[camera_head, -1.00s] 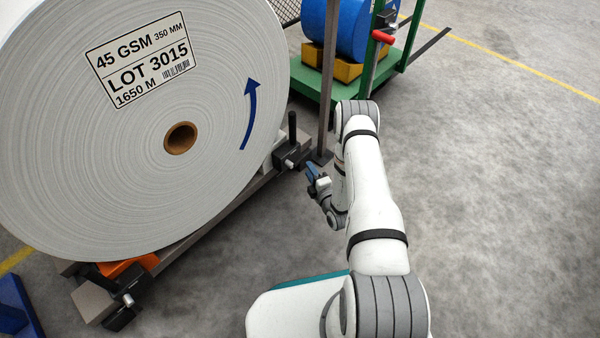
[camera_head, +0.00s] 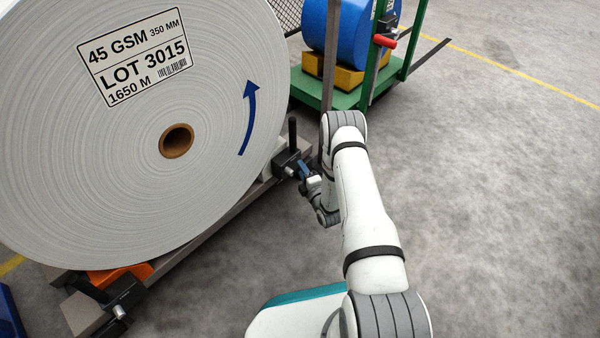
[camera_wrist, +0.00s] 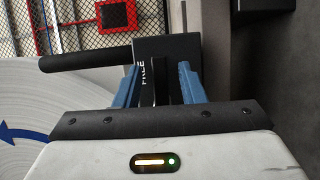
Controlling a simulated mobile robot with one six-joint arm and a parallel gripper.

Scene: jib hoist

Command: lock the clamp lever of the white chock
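The white chock (camera_head: 268,171) shows only in part at the right foot of the big paper roll. Its black clamp block (camera_head: 286,163) sits on the rail, with the black lever handle (camera_head: 292,133) standing upright. In the wrist view the lever handle (camera_wrist: 85,58) reaches left from the dark block (camera_wrist: 172,48), and the word FREE is readable there. My gripper (camera_head: 304,169) is at the clamp block's right side. In the wrist view my gripper (camera_wrist: 160,78) has its two blue fingers apart, with the dark FREE-marked part between them. Contact cannot be told.
The paper roll (camera_head: 110,170) stands over the rail (camera_head: 215,215). An orange chock (camera_head: 118,274) with another clamp is at its left foot. A grey post (camera_head: 330,80) and a green cart (camera_head: 380,85) with a blue drum stand behind. Floor at right is clear.

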